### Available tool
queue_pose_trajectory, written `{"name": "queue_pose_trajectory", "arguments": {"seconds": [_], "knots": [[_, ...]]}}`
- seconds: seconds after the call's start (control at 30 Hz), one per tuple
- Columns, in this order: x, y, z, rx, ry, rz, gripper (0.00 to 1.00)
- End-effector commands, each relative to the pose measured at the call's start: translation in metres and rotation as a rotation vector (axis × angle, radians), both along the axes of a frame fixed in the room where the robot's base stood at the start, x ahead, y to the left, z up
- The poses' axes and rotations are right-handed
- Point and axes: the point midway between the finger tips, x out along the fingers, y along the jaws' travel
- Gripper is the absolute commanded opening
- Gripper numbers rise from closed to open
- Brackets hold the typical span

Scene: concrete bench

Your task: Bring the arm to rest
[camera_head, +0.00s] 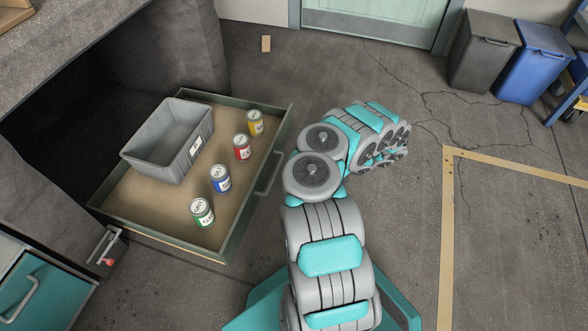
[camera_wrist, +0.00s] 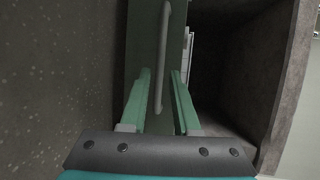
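My gripper (camera_wrist: 160,78) shows in the wrist view with its two green fingers apart and nothing held between them. Beyond the fingers is the green drawer front (camera_wrist: 142,45) with its pale bar handle (camera_wrist: 161,60). In the head view the drawer (camera_head: 130,238) is pulled out from under the bench, and its handle (camera_head: 268,173) is clear of my arm. My arm (camera_head: 325,235) reaches up from the bottom and bends right, over the floor beside the drawer. My gripper is hidden in the head view.
The drawer holds a grey bin (camera_head: 192,152) and a row of cans: yellow (camera_head: 255,123), red (camera_head: 242,148), blue (camera_head: 220,179), green (camera_head: 202,213). A small tan block (camera_head: 266,43) lies on the floor. Dark (camera_head: 482,50) and blue (camera_head: 533,62) bins stand back right. Floor right is clear.

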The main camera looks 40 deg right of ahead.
Motion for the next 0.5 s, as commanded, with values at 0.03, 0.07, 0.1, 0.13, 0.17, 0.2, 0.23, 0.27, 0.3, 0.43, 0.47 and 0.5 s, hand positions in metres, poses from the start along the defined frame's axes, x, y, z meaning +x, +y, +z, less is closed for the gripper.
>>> {"name": "queue_pose_trajectory", "arguments": {"seconds": [0.03,0.07,0.1,0.13,0.17,0.2,0.23,0.27,0.3,0.43,0.47,0.5], "knots": [[0.000,0.000,0.000,0.000,0.000,0.000,0.30],[0.000,0.000,0.000,0.000,0.000,0.000,0.30],[0.000,0.000,0.000,0.000,0.000,0.000,0.30],[0.000,0.000,0.000,0.000,0.000,0.000,0.30],[0.000,0.000,0.000,0.000,0.000,0.000,0.30],[0.000,0.000,0.000,0.000,0.000,0.000,0.30],[0.000,0.000,0.000,0.000,0.000,0.000,0.30],[0.000,0.000,0.000,-0.001,-0.001,0.000,0.30],[0.002,0.001,0.002,0.001,-0.001,0.003,0.30],[0.015,0.015,0.022,0.014,-0.008,0.037,0.30],[0.020,0.021,0.030,0.019,-0.009,0.053,0.30],[0.027,0.031,0.043,0.027,-0.009,0.078,0.30]]}}
